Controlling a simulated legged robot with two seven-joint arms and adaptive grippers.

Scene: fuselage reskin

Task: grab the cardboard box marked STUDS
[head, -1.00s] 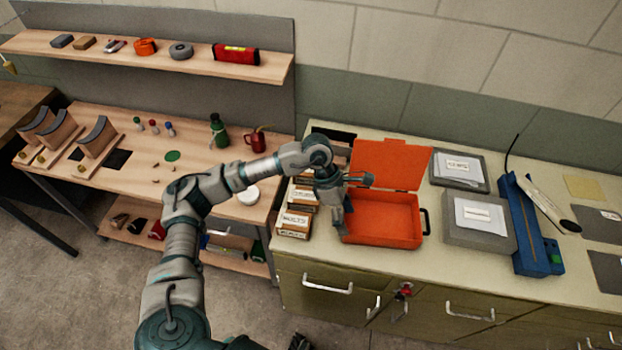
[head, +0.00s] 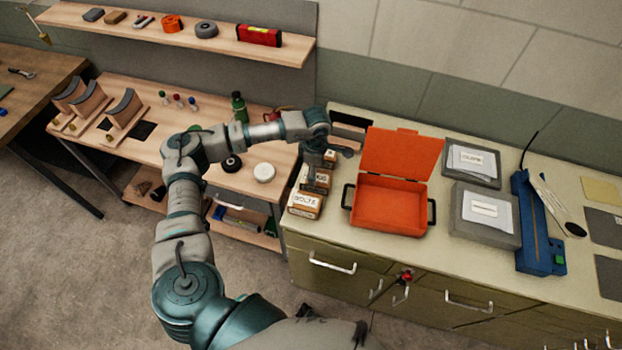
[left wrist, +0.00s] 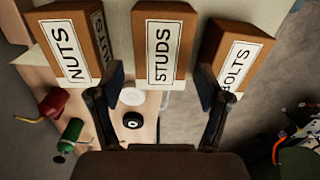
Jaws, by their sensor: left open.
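The STUDS cardboard box (left wrist: 160,45) stands between the NUTS box (left wrist: 72,45) and the BOLTS box (left wrist: 234,58) in the left wrist view. My left gripper (left wrist: 160,78) is open, one finger toward each side of the STUDS label; the box is not clasped. In the head view the BOLTS box (head: 305,203) is at the front of the row, with the middle box (head: 317,179), its label partly hidden, behind it. My right gripper is not in view.
An open orange case (head: 390,205) with black side handles stands just right of the boxes. Grey boxes (head: 484,215) and a blue device (head: 540,230) are farther right on the cabinet top. A wooden bench (head: 255,155) with bottles and rolls lies left.

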